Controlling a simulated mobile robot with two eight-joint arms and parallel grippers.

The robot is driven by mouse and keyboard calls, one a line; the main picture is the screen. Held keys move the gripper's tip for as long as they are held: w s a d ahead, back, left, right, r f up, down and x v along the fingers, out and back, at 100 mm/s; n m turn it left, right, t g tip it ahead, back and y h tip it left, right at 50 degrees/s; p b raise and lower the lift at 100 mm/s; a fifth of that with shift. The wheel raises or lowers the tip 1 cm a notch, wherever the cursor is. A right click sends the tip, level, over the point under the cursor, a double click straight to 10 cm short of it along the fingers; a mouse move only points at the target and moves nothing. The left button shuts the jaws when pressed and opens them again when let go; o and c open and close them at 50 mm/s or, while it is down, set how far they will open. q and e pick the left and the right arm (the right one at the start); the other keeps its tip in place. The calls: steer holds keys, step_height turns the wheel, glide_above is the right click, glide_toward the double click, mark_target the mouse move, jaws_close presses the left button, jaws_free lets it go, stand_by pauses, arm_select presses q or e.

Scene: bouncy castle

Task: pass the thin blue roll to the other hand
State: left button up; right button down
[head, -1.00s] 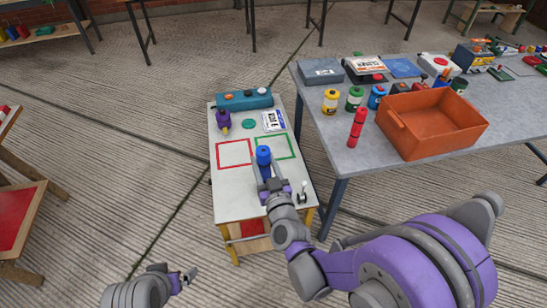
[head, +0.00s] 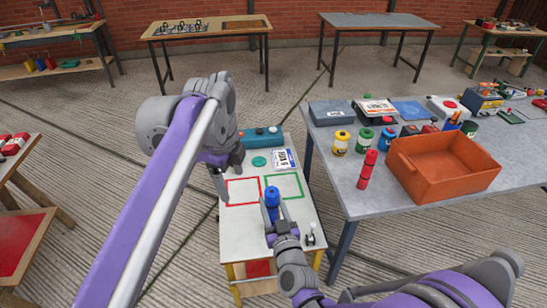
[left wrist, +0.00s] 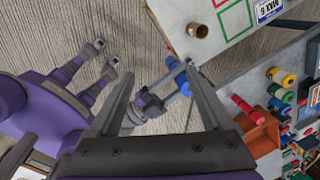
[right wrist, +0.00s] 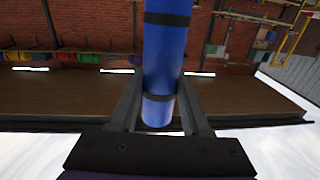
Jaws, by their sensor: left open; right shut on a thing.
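The thin blue roll (head: 272,197) stands roughly upright in my right gripper (head: 271,222), above the near part of the small white table. In the right wrist view, the blue roll (right wrist: 168,50) has black bands and sits between the fingers. My left gripper (head: 219,184) is open and empty, to the left of the roll over the table's left side, partly hidden by its own arm. In the left wrist view, the blue roll (left wrist: 178,74) appears beyond the open fingers, near the right fingertip; I see no contact.
The white table (head: 252,243) has a red square outline (head: 243,204), a green one (head: 301,185), a teal box (head: 262,136) and a card (head: 285,160). The grey table (head: 345,205) at right holds an orange bin (head: 440,187), a red cylinder (head: 367,170) and several jars.

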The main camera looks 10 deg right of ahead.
mark_target(274, 192)
arm_select(q)
steer(key=w+d+r+m+g, duration=0.2)
steer(key=w+d+m, duration=0.1)
steer(key=d+m, duration=0.75)
steer(key=shift+m+y, duration=0.3)
steer(key=shift+m, duration=0.25)
steer(key=f, duration=1.1)
steer(key=shift+s+a+f, duration=0.15)
steer(key=shift+a+f, duration=0.1)
steer(key=shift+f, duration=0.05)
steer(key=shift+d, duration=0.1)
jaws_close()
arm_select(e)
steer(key=shift+c, duration=1.4)
jaws_free()
